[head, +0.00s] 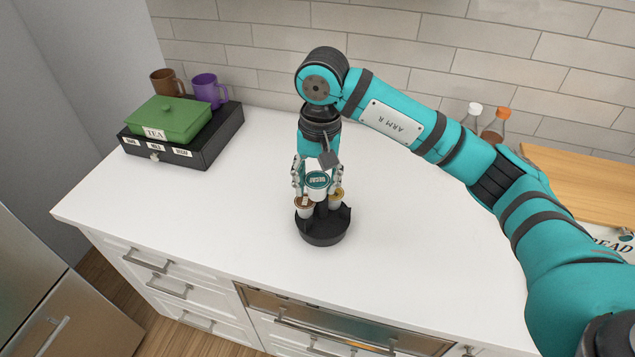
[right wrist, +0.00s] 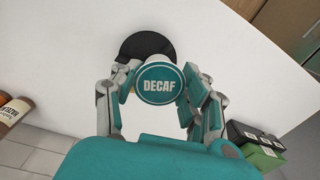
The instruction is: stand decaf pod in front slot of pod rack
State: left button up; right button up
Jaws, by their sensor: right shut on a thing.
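The decaf pod (head: 317,181) has a teal lid and a pale body. My right gripper (head: 318,190) is shut on it, lid facing up, over the pod rack. In the right wrist view the DECAF lid (right wrist: 158,85) sits between the two fingers (right wrist: 160,98). The pod rack (head: 323,233) is round and black and stands on the counter. Two other pods show at it, a left pod (head: 304,208) and a right pod (head: 337,197). The rack's near side looks empty. I cannot tell the gap between the decaf pod and the rack. The left gripper is out of view.
A black drawer box (head: 205,147) with a green TEA tin (head: 168,118) on it stands at the back left, with brown (head: 166,83) and purple (head: 207,90) mugs behind. Bottles (head: 495,125) and a wooden board (head: 585,185) are at the right. The counter (head: 200,220) around the rack is clear.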

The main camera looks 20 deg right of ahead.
aim_at(318, 195)
jog(key=shift+w+d+f, duration=0.1)
jog(key=shift+w+d, duration=0.05)
jog(key=shift+w, duration=0.05)
notch_tip(318, 195, down, 3)
jog(key=shift+r+p, duration=0.1)
jog(key=shift+p, duration=1.05)
jog(key=shift+f, duration=0.3)
jog(key=shift+f+b, duration=0.25)
jog(key=shift+b, duration=0.1)
pick_arm(q)
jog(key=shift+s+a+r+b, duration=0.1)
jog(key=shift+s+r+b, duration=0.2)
jog(key=shift+b, duration=0.3)
pick_arm(e)
jog(key=shift+f, duration=0.4)
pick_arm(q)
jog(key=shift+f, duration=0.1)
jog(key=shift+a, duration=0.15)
pick_arm(e)
jog(key=o, duration=0.8)
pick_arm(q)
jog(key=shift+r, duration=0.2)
pick_arm(e)
jog(key=shift+r, duration=0.15)
